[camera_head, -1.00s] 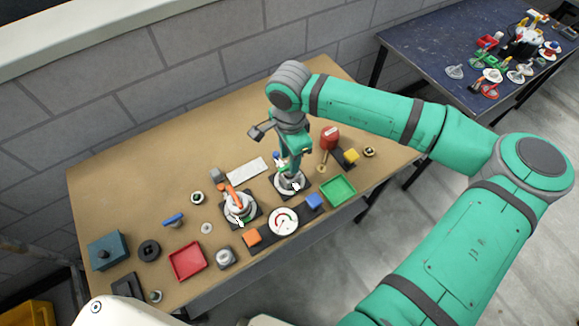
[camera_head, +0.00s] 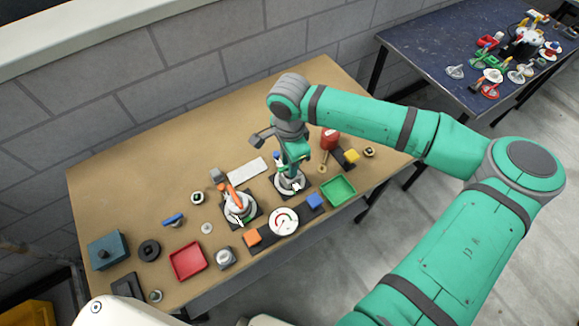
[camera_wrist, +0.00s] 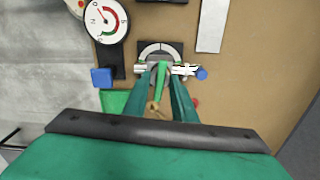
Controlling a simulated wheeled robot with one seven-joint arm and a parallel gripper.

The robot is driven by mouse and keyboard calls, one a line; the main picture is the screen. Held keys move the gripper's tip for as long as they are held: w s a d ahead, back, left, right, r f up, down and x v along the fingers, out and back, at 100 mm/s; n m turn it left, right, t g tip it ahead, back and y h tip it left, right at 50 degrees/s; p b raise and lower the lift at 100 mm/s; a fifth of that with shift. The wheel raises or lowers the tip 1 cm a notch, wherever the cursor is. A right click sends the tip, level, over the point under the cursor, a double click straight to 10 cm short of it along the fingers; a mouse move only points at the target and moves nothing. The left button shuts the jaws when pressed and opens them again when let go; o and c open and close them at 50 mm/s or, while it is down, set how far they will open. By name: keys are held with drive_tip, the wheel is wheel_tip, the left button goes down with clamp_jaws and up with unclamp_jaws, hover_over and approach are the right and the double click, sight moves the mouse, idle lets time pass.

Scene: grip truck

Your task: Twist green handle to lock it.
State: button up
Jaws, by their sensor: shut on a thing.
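The green handle (camera_wrist: 160,82) shows in the wrist view as a narrow bar between my two fingers. It sits over a round grey valve body with a pale dial plate (camera_wrist: 160,49) behind it. My gripper (camera_wrist: 161,80) is shut on the handle, one finger on each side. In the head view the valve's round base (camera_head: 290,184) stands on a dark plate near the middle of the table, with my gripper (camera_head: 288,172) directly above it. There my gripper hides most of the handle. A blue knob (camera_wrist: 202,73) sticks out at the valve's right side in the wrist view.
A round gauge (camera_head: 284,221), a blue block (camera_head: 315,201) and a green tray (camera_head: 338,190) lie close in front. A valve with an orange handle (camera_head: 232,194) stands to the left. A white panel (camera_head: 248,170) lies behind. The table's back left is clear.

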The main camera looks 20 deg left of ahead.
drive_tip(key=m, duration=0.5)
drive_tip(key=shift+m, duration=2.5)
drive_tip(key=m, duration=0.5)
drive_tip(key=shift+m, duration=2.6)
drive_tip(key=o, duration=0.7)
